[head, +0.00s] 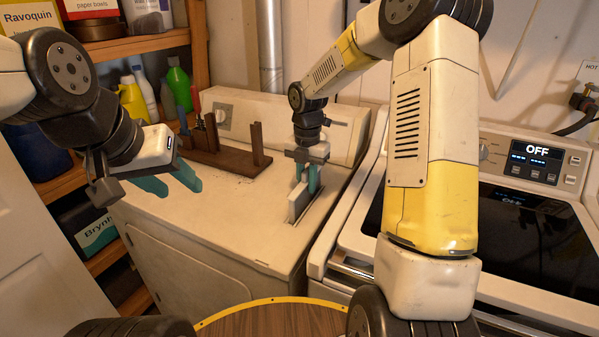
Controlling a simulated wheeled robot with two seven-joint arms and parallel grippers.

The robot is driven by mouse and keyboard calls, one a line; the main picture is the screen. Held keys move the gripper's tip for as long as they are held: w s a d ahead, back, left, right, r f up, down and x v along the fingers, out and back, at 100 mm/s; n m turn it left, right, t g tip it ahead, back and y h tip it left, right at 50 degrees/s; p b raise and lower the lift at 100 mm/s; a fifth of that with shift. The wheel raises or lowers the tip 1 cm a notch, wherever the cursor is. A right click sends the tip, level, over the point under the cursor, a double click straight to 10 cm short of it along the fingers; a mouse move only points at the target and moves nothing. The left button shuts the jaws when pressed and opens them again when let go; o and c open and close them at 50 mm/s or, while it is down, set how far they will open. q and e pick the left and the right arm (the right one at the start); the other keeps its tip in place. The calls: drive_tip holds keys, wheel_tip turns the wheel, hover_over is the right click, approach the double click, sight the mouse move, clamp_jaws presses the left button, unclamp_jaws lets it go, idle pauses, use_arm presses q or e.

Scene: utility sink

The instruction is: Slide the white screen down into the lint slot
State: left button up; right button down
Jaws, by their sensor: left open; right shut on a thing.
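The white screen (297,203) stands upright on the top of the dryer-like machine, at its right side. My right gripper (309,184) points down from above and is shut on the screen's upper part with its teal fingers. The lint slot (314,212) is a dark opening in the machine top around the screen's lower edge. How deep the screen sits in it cannot be told. My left gripper (172,182) is open and empty, with teal fingers, above the left front of the machine top.
A brown wooden rack (222,153) with upright posts stands at the back of the machine top (215,215). Another appliance with an OFF display (537,149) stands right. Shelves with bottles (178,90) are left.

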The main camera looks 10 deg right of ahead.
sight(307, 169)
drive_tip(key=shift+f, duration=2.2)
drive_tip(key=c, duration=1.2)
unclamp_jaws()
wheel_tip(307, 169, up, 7)
drive_tip(key=shift+r, duration=0.4)
